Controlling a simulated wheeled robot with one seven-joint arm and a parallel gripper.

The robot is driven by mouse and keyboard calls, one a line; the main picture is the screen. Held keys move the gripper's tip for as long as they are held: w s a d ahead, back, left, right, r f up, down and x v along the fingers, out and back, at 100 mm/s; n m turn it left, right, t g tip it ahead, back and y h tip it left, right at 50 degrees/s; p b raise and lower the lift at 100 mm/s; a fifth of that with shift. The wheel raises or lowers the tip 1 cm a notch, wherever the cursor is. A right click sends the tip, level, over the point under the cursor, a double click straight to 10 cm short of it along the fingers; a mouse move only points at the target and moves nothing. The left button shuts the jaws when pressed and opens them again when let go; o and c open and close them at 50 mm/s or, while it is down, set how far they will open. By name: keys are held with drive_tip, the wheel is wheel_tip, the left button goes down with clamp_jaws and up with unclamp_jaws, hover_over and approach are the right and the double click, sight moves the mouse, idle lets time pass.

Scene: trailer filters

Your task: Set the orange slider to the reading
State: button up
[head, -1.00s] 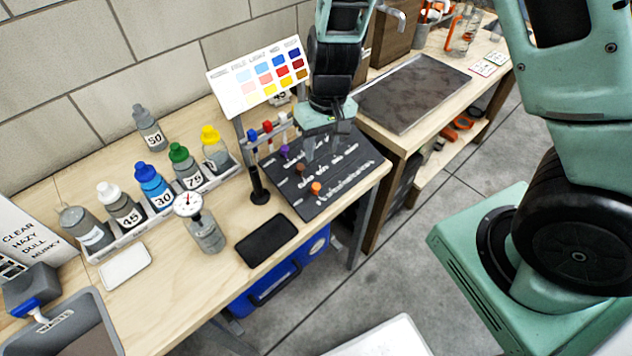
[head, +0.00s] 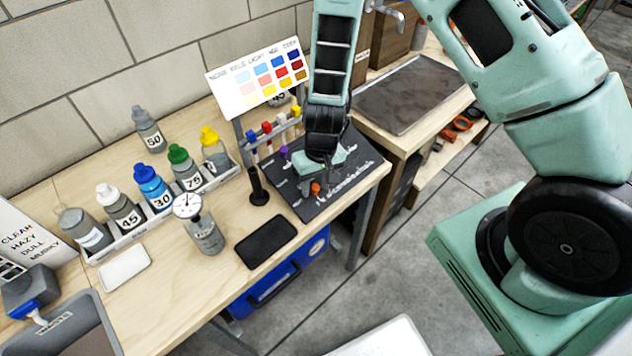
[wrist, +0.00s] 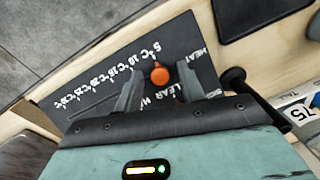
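The orange slider (head: 316,189) sits near the front edge of the dark slider board (head: 308,208). In the wrist view its round orange knob (wrist: 159,74) is by the 5°C end of a printed temperature scale (wrist: 105,75). My gripper (wrist: 159,80) is open over the board, its two fingers on either side of the knob with a gap to each. In the head view my gripper (head: 314,182) is just behind the orange slider and hides part of the board. A round dial gauge (head: 188,205) tops a grey bottle; its reading is too small to tell.
A black post (head: 258,188) and black pad (head: 266,241) are left of the board. Numbered bottles (head: 155,187) stand in a rack farther left.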

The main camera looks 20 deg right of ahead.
clamp_jaws()
drive_tip(key=b, duration=0.3)
approach(354, 165)
wheel_tip(354, 165, down, 5)
drive_tip(key=shift+w+a+f, duration=0.1)
drive_tip(key=shift+a+f, duration=0.1)
drive_tip(key=shift+f, duration=0.05)
unclamp_jaws()
wheel_tip(354, 165, up, 17)
drive_tip(key=d+b, duration=0.1)
drive_tip(key=shift+d+r, duration=0.2)
drive_tip(key=shift+d, duration=0.05)
